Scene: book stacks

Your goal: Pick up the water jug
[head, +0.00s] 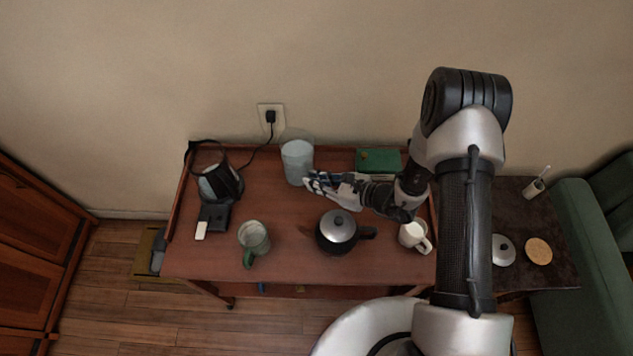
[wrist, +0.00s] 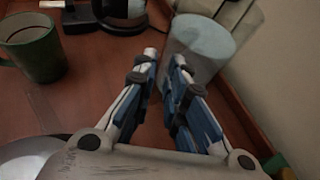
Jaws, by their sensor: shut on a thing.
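The water jug (head: 298,165) is a clear vessel with pale blue contents, at the back of the wooden table near the wall. In the wrist view the jug (wrist: 202,48) is just beyond the fingertips, a little right of centre. My gripper (head: 309,181) reaches in from the right at the jug's lower right side. In the wrist view my gripper (wrist: 165,62) has its fingers close together, shut on part of the jug. The grasped part is mostly hidden. I cannot tell whether the jug's base is off the table.
A black kettle with silver lid (head: 338,228), a green mug (head: 254,240) and a white cup (head: 413,237) stand along the front. A black coffee machine (head: 217,184) is at left, a green box (head: 378,160) at back right. The wall (head: 340,70) is close behind.

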